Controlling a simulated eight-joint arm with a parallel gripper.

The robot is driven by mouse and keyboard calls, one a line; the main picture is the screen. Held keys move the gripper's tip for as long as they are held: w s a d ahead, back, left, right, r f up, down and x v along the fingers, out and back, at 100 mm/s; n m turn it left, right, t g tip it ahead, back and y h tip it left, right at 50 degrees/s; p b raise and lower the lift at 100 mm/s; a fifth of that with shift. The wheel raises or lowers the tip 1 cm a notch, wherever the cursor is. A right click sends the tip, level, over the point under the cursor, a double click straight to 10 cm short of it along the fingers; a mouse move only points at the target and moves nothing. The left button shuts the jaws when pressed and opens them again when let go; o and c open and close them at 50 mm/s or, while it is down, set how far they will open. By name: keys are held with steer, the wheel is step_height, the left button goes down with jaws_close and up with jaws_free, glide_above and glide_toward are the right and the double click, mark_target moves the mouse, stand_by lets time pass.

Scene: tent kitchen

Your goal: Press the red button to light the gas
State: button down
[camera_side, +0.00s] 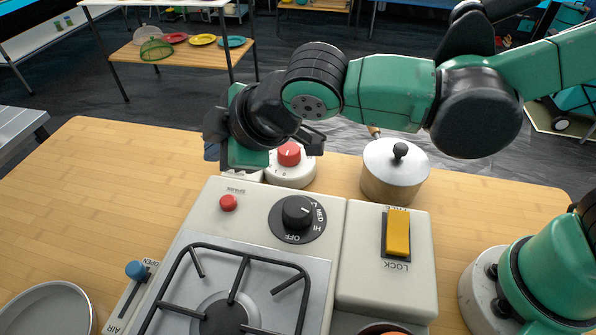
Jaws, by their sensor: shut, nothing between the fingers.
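The small red button (228,203) sits on the back left of the stove's cream control panel, under a small printed label. It is uncovered and in plain view. My gripper (247,158) is above and behind the panel's back edge, a little beyond the button in the picture and apart from it. It is shut and empty; the fingertips are hard to make out against the dark wrist. The black dial (297,212), marked OFF, MED and HI, is right of the button. The stove's burner grate (236,285) lies in front.
A white device with a red knob (289,153) stands just behind the panel. A lidded pot (395,172) is behind right. A yellow rocker switch (397,232) marked LOCK is right. A blue-knobbed AIR slider (136,270) is left. The wooden table (90,200) is clear at left.

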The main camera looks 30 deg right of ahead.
mark_target(233, 203)
steer(key=shift+f, duration=3.2)
steer(key=shift+f, duration=0.4)
steer(key=shift+f, duration=0.5)
stand_by(0.3)
steer(key=shift+r, duration=0.95)
steer(key=shift+r, duration=2.5)
